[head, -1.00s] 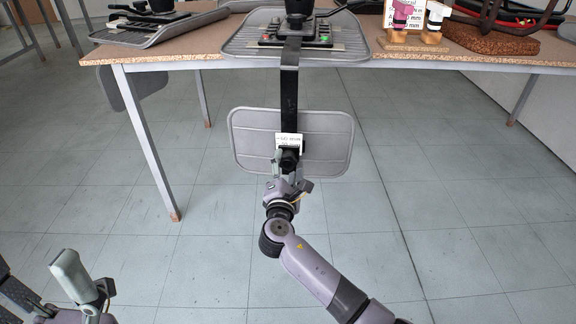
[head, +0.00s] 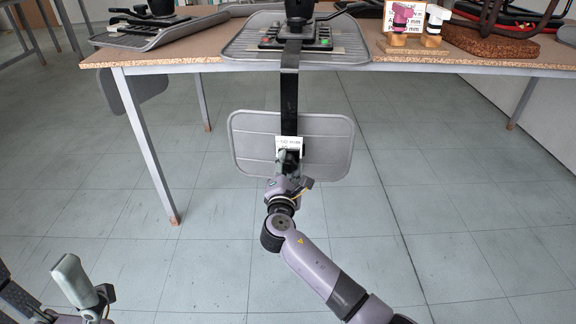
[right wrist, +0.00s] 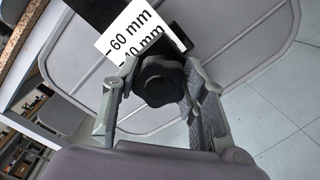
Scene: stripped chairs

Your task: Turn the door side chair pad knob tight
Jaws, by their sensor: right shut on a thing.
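A black lobed knob (right wrist: 160,82) sits on the black bar (head: 289,102) in front of a grey chair pad (head: 330,148), below the table edge. It also shows small in the head view (head: 288,160). My right gripper (head: 287,167) is shut on the knob, with one finger on each side of it in the right wrist view (right wrist: 158,72). A white card (right wrist: 135,35) with "60 mm" and "40 mm" printed on it is just above the knob. My left gripper (head: 82,290) is at the bottom left, away from the pad; its fingers are unclear.
The chair seat (head: 240,48) with black and coloured parts lies on the table (head: 190,57) above. Another grey seat (head: 125,40) lies to the left, with a second pad (head: 131,87) hanging below. Two small knob stands (head: 433,40) are at the right. The floor is clear.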

